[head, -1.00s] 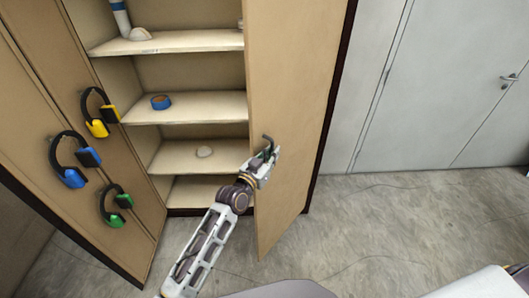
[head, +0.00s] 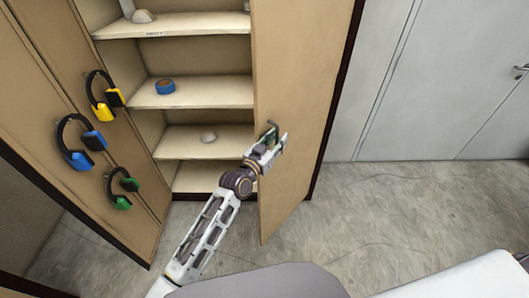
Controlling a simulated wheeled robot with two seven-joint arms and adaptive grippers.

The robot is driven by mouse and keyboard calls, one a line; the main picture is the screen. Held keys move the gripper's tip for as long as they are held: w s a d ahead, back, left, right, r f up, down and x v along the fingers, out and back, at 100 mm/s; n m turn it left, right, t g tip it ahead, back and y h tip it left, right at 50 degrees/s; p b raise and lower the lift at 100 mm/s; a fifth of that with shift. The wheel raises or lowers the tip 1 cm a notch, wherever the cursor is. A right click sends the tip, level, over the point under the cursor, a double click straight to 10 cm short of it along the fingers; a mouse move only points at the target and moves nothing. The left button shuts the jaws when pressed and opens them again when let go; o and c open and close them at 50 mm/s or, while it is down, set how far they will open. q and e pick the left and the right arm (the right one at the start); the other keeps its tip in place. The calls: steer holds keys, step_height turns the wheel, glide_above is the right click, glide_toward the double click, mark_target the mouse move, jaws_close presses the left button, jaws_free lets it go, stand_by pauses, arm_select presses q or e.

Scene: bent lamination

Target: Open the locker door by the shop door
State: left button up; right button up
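The tan locker door (head: 300,75) on the right of the locker stands partly open, swung out toward me. Its hinge side is near the grey shop door (head: 490,50) with a metal lever handle. My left gripper (head: 275,140) is at the inner face of this locker door, near its free edge, about halfway to two-thirds down. A small dark curved piece shows at the fingertips; I cannot tell if it is a handle or a finger, nor whether the fingers are closed on anything. My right gripper is not in view.
Inside the locker, shelves (head: 200,95) hold a blue tape roll (head: 166,86) and small pale domes. The left locker door (head: 60,90) is open, with yellow, blue and green earmuffs hanging on it. Grey floor (head: 390,215) is clear at right.

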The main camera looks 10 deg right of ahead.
arm_select(q)
steer(key=v, duration=1.1)
steer(key=shift+s+a, duration=0.2)
steer(key=shift+s, duration=0.05)
